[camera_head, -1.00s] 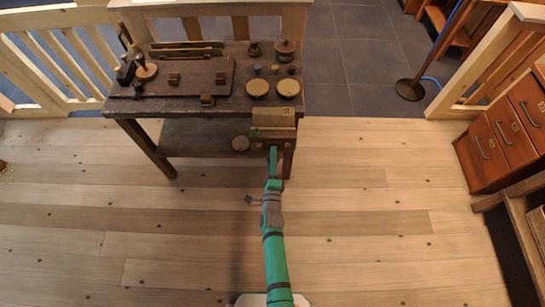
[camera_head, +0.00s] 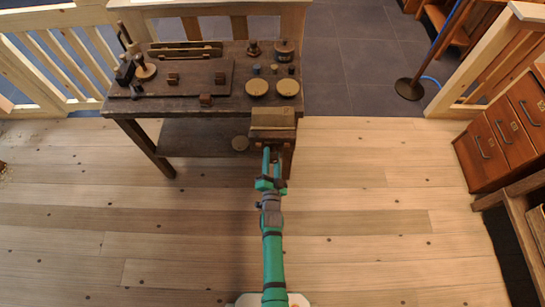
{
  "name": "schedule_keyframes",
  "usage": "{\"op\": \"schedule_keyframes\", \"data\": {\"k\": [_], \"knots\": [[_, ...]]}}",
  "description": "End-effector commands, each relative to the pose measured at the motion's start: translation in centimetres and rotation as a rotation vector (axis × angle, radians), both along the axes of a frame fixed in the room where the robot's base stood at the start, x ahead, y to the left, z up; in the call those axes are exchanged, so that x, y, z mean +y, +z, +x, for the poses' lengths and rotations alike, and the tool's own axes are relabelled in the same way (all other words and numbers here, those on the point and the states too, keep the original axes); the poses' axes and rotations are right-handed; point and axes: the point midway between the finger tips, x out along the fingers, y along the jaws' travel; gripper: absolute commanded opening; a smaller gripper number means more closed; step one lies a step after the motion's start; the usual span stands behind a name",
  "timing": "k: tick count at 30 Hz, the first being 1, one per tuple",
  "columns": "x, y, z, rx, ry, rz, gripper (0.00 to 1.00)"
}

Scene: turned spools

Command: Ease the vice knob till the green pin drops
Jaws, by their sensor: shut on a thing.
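The vice (camera_head: 273,119) is a tan and brown block on the front right edge of the dark workbench (camera_head: 190,107). My gripper (camera_head: 272,151) reaches up to the front face of the vice, with its two green fingers side by side. It is shut on the vice knob, which is mostly hidden by the fingers. I cannot make out a green pin in this view.
Two round tan-topped pieces (camera_head: 273,88) stand on the bench behind the vice. Wooden blocks, tools and a raised board lie to the left. A drawer cabinet (camera_head: 506,130) stands at the right. The plank floor around my arm is clear.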

Motion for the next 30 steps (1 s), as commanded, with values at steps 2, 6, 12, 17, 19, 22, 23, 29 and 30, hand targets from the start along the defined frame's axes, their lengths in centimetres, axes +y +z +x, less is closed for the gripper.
{"op": "schedule_keyframes", "data": {"k": [2,6,12,17,19,22,23,29,30], "knots": [[-0.1,0.03,0.16,0.0,-0.001,-0.074,0.14],[-0.13,0.0,0.17,0.0,-0.001,-0.206,0.14],[-0.23,-0.01,0.18,-0.001,-0.001,-0.396,0.14],[-0.3,-0.01,0.17,-0.002,-0.002,-0.548,0.14],[-0.35,-0.02,0.16,-0.001,-0.003,-0.614,0.14],[-0.53,-0.02,0.14,-0.001,-0.004,-0.709,0.14],[-0.54,-0.02,0.14,-0.001,-0.004,-0.737,0.14],[-0.69,0.01,0.11,-0.001,-0.006,-0.928,0.14],[-0.71,0.01,0.11,-0.002,-0.006,-0.966,0.14]]}}
